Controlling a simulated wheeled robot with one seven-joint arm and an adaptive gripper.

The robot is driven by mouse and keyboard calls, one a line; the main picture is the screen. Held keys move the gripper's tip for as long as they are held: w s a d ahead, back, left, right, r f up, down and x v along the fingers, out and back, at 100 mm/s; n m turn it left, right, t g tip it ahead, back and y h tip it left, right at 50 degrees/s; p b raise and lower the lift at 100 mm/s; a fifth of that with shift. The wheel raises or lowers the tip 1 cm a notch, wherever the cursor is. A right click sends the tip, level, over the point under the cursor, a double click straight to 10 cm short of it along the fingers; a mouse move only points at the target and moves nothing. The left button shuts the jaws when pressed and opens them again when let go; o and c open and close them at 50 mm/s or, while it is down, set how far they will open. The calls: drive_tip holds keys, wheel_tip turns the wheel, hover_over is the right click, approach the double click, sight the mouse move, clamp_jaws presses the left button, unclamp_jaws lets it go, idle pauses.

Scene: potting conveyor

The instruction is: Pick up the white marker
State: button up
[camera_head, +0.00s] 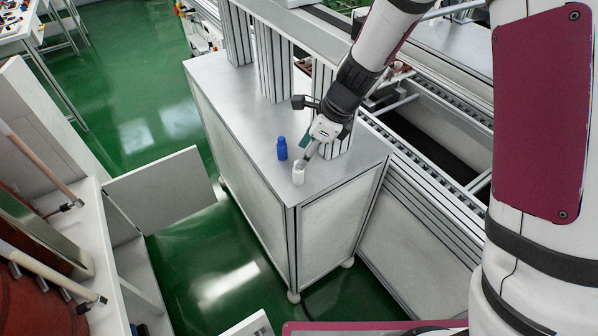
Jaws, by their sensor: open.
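A short white upright cylinder (298,175), which I take for the white marker, stands near the front corner of the grey metal cabinet top. My gripper (303,160) comes down from the upper right, with its fingertips at or just above the upper end of the white object. The gripper is open; the fingers are small here and partly overlap the white object, so I cannot tell whether they touch it.
A blue bottle (282,149) stands close to the left of the gripper. Metal posts (272,70) rise from the cabinet top (215,73) behind it. A conveyor frame (425,175) lies to the right. Green floor (195,250) is open to the left of the cabinet.

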sight(298, 172)
drive_tip(key=shift+x, duration=2.95)
drive_tip(key=shift+c, duration=0.5)
clamp_jaws()
